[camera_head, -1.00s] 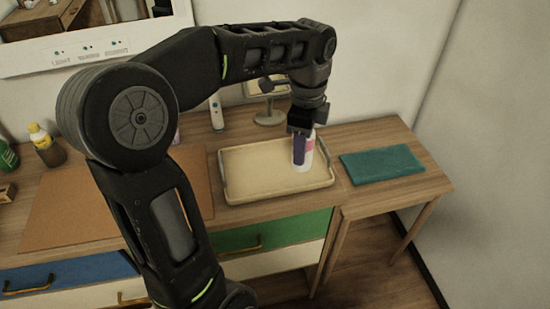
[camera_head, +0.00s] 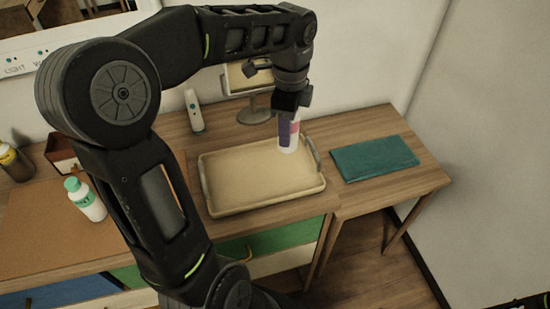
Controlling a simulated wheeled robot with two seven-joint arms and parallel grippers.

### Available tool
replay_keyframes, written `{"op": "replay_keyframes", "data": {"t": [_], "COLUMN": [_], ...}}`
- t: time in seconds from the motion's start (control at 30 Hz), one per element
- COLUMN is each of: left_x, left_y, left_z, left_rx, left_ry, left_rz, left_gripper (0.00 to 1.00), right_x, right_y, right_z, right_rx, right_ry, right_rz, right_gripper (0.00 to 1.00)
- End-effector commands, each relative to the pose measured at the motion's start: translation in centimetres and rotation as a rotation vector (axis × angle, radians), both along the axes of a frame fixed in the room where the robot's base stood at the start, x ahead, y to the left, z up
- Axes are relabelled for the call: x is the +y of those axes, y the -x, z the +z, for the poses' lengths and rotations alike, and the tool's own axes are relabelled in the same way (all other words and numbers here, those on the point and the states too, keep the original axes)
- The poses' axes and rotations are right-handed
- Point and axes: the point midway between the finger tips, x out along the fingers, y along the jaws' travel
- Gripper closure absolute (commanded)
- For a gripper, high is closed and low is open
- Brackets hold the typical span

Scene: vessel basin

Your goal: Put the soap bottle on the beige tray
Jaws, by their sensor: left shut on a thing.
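My left gripper (camera_head: 287,108) is shut on the upper part of the soap bottle (camera_head: 294,139), which is white with a purple and pink side. The bottle hangs about upright. Its lower end appears within the back right part of the beige tray (camera_head: 255,180), near the right handle. I cannot tell whether its base touches the tray. The rest of the tray is empty. My right gripper is not seen.
A small mirror on a stand (camera_head: 254,108) is close behind the tray. A teal folded cloth (camera_head: 375,158) lies to the right. A white bottle with a green cap (camera_head: 87,202) and a white device (camera_head: 195,112) stand to the left.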

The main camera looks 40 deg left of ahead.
Motion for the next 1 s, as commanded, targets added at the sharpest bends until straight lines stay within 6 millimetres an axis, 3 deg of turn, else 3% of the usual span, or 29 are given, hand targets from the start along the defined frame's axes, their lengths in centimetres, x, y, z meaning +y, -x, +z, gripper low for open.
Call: {"op": "replay_keyframes", "data": {"t": [0.2,0.57,0.83,1.0], "left_x": [0.0,0.0,0.0,0.0], "left_y": [0.1,0.0,0.1,0.0], "left_z": [-3.7,-4.3,-7.4,-7.9], "left_rx": [0.004,0.0,0.004,-0.001], "left_ry": [0.001,0.0,0.001,0.001], "left_rz": [0.001,0.001,0.001,0.001], "left_gripper": [1.0,1.0,1.0,1.0], "right_x": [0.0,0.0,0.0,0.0], "right_y": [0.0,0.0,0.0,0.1], "right_z": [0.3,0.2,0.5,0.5], "right_rx": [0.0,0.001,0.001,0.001], "right_ry": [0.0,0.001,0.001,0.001], "right_rz": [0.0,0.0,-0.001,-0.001], "right_gripper": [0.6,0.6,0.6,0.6]}}
